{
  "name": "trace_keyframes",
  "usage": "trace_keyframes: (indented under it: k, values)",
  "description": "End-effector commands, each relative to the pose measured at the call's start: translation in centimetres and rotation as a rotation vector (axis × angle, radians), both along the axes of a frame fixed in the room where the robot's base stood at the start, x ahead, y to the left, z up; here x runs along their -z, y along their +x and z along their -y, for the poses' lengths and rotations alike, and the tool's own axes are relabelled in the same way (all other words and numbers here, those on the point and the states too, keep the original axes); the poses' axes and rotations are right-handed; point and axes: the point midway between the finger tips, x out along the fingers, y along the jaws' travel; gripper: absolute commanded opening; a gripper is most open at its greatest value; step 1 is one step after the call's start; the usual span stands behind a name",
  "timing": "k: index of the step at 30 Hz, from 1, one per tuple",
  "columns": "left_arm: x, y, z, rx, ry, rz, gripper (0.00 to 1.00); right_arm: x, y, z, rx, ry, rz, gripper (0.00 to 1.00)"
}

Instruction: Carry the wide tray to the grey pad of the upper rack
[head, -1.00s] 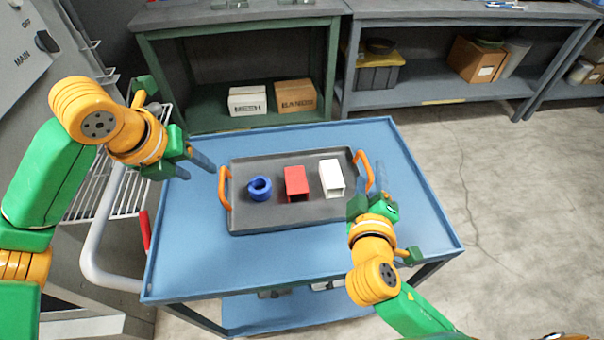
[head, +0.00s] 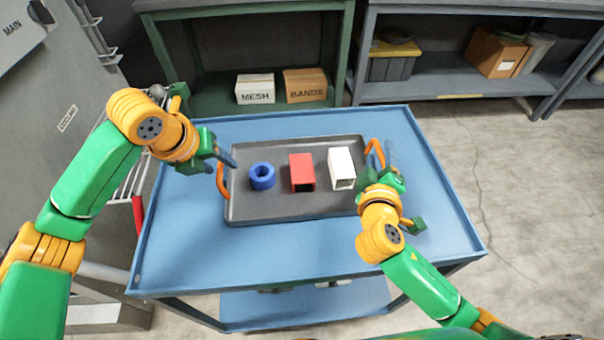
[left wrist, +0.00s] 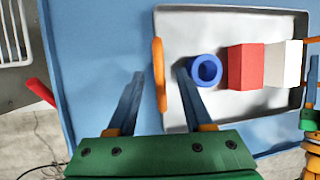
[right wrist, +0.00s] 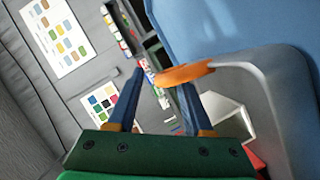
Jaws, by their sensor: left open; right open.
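The wide grey tray (head: 270,207) lies on a blue cart top, with an orange handle at each end. It holds a blue ring (head: 262,176), a red block (head: 302,173) and a white block (head: 342,168). My left gripper (head: 227,162) is open at the left handle (head: 221,180); in the left wrist view that handle (left wrist: 159,75) stands between the spread fingers. My right gripper (head: 383,158) is open at the right handle (head: 375,150). In the right wrist view this handle (right wrist: 185,74) crosses near the fingertips. I cannot make out the grey pad.
The blue cart (head: 270,245) has free surface around the tray. Behind it are a green-framed shelf with two boxes, marked MESH (head: 254,88) and BANDS (head: 305,85), and a grey bench (head: 450,85). A grey cabinet (head: 70,110) stands at left. Open floor (head: 520,200) is at right.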

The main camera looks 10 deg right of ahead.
Motion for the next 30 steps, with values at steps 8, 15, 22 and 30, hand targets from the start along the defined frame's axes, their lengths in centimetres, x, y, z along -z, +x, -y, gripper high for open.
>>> trace_keyframes:
  k: [8, 15, 22, 30]
  values:
    - [1.7, 0.7, 0.3, 0.000, 0.000, 0.000, 0.51, 0.4, 1.7, 0.6, -0.001, 0.001, 0.001, 0.51]
    - [1.7, 0.7, 0.3, 0.000, 0.000, 0.000, 0.43, 0.4, 1.7, 0.6, -0.001, 0.001, 0.001, 0.43]
    - [1.6, 0.7, 0.3, 0.000, 0.000, 0.000, 0.00, 0.4, 1.6, 0.6, -0.001, 0.001, 0.001, 0.00]
    - [1.6, 0.7, 0.3, 0.000, 0.000, 0.000, 0.00, 0.4, 1.6, 0.6, -0.001, 0.001, 0.000, 0.00]
